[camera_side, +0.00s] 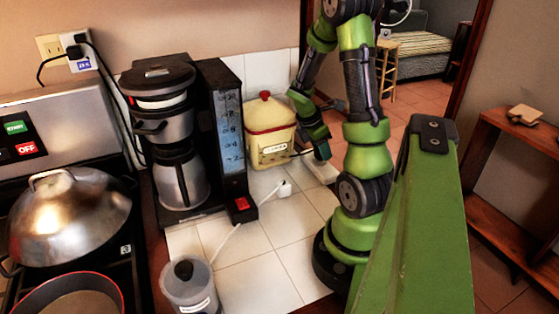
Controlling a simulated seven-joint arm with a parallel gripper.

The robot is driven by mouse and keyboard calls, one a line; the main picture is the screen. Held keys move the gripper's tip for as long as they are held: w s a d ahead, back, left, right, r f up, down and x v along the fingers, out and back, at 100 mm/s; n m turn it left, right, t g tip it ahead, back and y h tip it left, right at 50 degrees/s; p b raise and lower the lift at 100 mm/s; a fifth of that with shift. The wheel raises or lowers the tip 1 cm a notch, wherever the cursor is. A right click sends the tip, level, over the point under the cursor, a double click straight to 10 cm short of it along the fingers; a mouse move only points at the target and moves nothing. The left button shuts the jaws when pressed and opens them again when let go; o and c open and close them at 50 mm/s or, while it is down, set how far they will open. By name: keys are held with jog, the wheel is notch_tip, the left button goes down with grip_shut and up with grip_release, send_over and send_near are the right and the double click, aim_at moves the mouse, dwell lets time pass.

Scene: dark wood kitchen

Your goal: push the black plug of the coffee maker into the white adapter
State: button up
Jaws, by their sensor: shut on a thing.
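The coffee maker (177,140) stands on the left of the tiled counter, with a steel carafe in it. A white adapter (84,62) sits in the wall outlet at the upper left. A black plug (75,51) shows at its face, and black cords run from there to the left and down behind the coffee maker. I cannot tell how deep this plug sits. My gripper (322,154) points down at the counter's back right, far from the wall outlet. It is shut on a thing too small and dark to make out.
A white block (321,171) lies below my gripper. A white plug-like piece (284,189) with a white cord lies on the tiles. A cream canister (268,133) stands close left of my gripper. A domed pan (68,215) and a clear container (190,288) are at the left and front.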

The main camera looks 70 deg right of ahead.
jog(key=shift+f, duration=0.6)
jog(key=o, duration=1.1)
jog(key=v, duration=1.6)
jog(key=shift+a+r, duration=0.1)
jog(key=shift+r, duration=0.25)
jog(key=shift+w, duration=0.1)
jog(key=w+a+r+m+t+y, duration=0.1)
jog(key=a+m+t, duration=0.2)
jog(key=a, duration=0.6)
jog(key=w+a+r+m+t+y, duration=0.1)
jog(key=a+m+t, duration=0.3)
jog(key=a, duration=0.6)
jog(key=w+a+r+m+t+y, duration=0.2)
jog(key=a+m, duration=0.4)
jog(key=a, duration=0.3)
jog(key=shift+w+a+r+t+y, duration=0.1)
jog(key=shift+a+r+t+y, duration=0.15)
jog(key=shift+r+t+y, duration=0.35)
